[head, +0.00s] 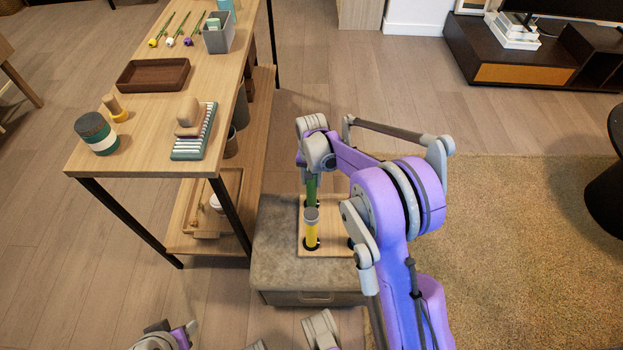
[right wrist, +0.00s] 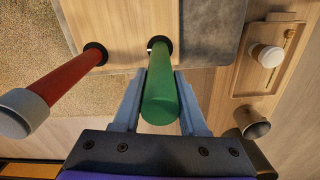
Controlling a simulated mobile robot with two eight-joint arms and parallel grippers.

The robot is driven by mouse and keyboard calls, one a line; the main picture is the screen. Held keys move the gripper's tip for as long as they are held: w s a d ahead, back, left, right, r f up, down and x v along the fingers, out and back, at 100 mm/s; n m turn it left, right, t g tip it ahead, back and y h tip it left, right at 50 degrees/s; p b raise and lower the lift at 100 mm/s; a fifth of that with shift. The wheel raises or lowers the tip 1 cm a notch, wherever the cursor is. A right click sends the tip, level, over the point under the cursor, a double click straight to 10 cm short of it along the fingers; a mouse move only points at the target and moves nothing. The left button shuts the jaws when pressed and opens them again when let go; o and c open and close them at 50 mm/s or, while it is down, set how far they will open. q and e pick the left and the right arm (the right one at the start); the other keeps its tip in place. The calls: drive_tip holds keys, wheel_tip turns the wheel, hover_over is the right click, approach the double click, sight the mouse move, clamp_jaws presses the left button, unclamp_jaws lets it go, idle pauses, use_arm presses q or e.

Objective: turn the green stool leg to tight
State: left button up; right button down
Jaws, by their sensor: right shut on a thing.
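The green stool leg (head: 311,190) stands upright in a dark round socket of the wooden stool seat (head: 318,248). In the right wrist view the green leg (right wrist: 161,88) lies between the two fingers of my right gripper (right wrist: 159,84), which is shut on it. In the head view my right wrist hides the top of the leg and the fingers. A yellow leg (head: 311,230) with a grey end stands in the nearer socket. A red leg (right wrist: 68,80) with a grey end shows in the right wrist view.
The seat lies on a grey ottoman (head: 275,262). A wooden bench (head: 150,145) stands close on the left, with a jar (head: 97,133), a brush (head: 194,132), a tray (head: 153,75) and a grey bin (head: 218,34) on top. A shag rug (head: 500,260) spreads on the right.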

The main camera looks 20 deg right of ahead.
drive_tip(key=shift+c, duration=2.2)
unclamp_jaws()
drive_tip(key=shift+r, duration=0.15)
wheel_tip(320, 180, up, 11)
drive_tip(key=shift+f+p, duration=0.2)
drive_tip(key=shift+p, duration=1.05)
